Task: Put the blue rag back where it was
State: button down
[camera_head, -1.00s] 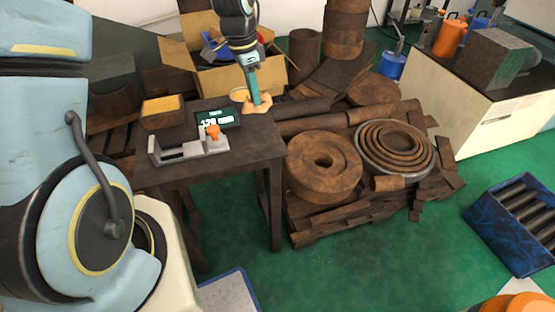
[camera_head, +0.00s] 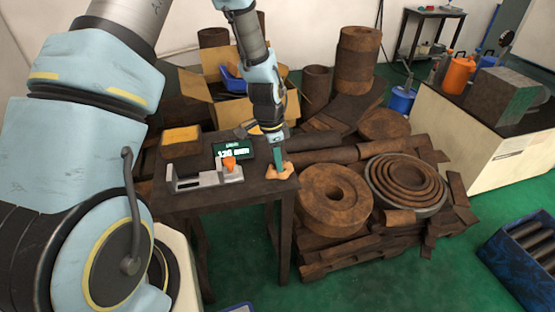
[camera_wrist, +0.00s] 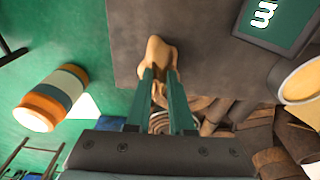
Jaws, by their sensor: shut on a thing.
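I make out no certain blue rag. My gripper (camera_head: 278,158) points down over the right edge of the dark table (camera_head: 240,192). Its green fingers are shut on a crumpled tan cloth (camera_head: 280,171). In the wrist view the cloth (camera_wrist: 157,56) shows between and beyond the fingertips (camera_wrist: 160,76), against the tabletop's edge. Whether it touches the top I cannot tell. A blue item (camera_head: 232,80) lies in the open cardboard box (camera_head: 200,93) behind the table; its kind is unclear.
On the table are a grey measuring fixture (camera_head: 198,179) with an orange knob, a display (camera_head: 233,150) and a yellow-topped box (camera_head: 181,138). A round tin (camera_wrist: 303,82) is close by. Rusty rings (camera_head: 335,198) on a pallet stand right of the table. Green floor is clear in front.

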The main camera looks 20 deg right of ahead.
aim_at(272, 165)
jog(key=shift+f, duration=0.15)
jog(key=c, duration=0.8)
grip_release()
notch_tip(272, 165, up, 12)
jog(key=a+b, duration=0.1)
jog(key=b, duration=0.1)
jog(key=s+a+r+n+t, duration=0.1)
jog(key=s+a+r+n, duration=0.1)
jog(key=a+n, duration=0.7)
jog(key=s+a+r+n+t+y, duration=0.1)
jog(key=a+n, duration=0.8)
jog(key=a, duration=1)
notch_tip(272, 165, up, 2)
jog(key=shift+s+a+r, duration=0.25)
jog(key=shift+s+a, duration=0.15)
jog(key=shift+s, duration=0.15)
